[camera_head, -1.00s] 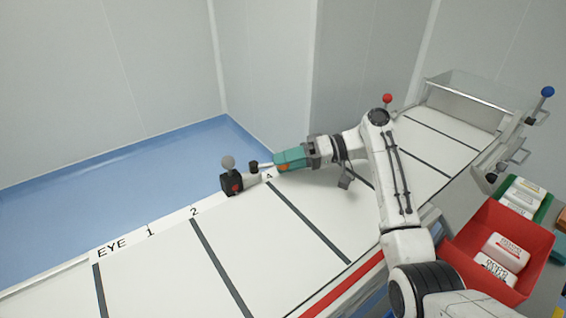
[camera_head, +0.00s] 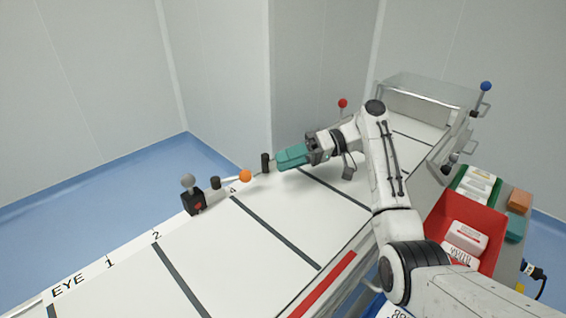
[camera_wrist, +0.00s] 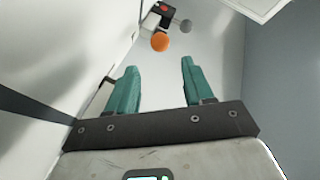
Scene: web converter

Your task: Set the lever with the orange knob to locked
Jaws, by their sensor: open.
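The lever's orange knob (camera_head: 245,176) sits on a thin pale rod at the converter's far edge, near the mark 4. The rod runs left from the knob toward a short black post (camera_head: 215,183). My gripper (camera_head: 278,160) has teal fingers and is to the right of the knob, apart from it. In the wrist view the fingers (camera_wrist: 159,65) are spread with nothing between them, and the orange knob (camera_wrist: 160,42) shows beyond their tips. No lock label can be read near the lever.
A black box with a grey ball (camera_head: 188,180) stands left of the lever. Another black post (camera_head: 265,162) stands between knob and fingers. A red-knobbed lever (camera_head: 342,103) and a blue-knobbed one (camera_head: 486,86) are farther off. A red bin (camera_head: 440,210) stands right.

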